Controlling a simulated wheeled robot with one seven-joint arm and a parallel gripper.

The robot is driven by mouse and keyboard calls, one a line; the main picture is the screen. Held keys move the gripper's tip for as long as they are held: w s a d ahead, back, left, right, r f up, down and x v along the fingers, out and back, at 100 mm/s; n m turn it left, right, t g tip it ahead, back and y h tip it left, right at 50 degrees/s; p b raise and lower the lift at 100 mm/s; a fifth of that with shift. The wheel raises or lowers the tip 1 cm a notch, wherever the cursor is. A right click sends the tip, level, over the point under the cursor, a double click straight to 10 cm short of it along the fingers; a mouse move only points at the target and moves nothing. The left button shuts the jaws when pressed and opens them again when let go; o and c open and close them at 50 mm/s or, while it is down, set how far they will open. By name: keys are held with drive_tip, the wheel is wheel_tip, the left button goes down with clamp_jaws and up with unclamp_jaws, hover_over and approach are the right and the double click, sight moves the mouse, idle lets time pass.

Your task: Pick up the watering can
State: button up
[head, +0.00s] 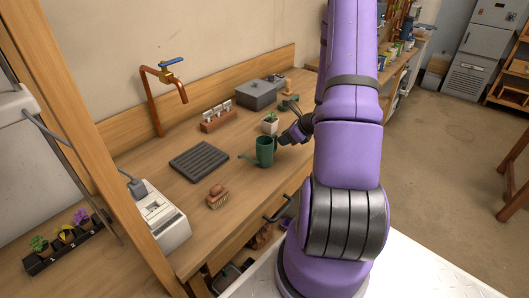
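The dark green watering can (264,153) stands upright on the wooden counter, its spout pointing left. My gripper (285,139) is at the can's right side, beside its upper part, and seems very close to it. The gripper is small and dark here. I cannot tell whether its fingers are open or shut, or whether they touch the can. The can's right side is partly covered by the gripper.
A dark slatted tray (199,161) and a scrub brush (217,196) lie left of the can. A small potted plant (270,123) stands just behind it. Farther back are a wooden rack (217,118), a grey box (256,95) and a copper tap (165,83).

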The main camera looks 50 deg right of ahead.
drive_tip(key=shift+x, duration=2.35)
drive_tip(key=shift+s, duration=0.15)
clamp_jaws()
drive_tip(key=shift+r, duration=0.2)
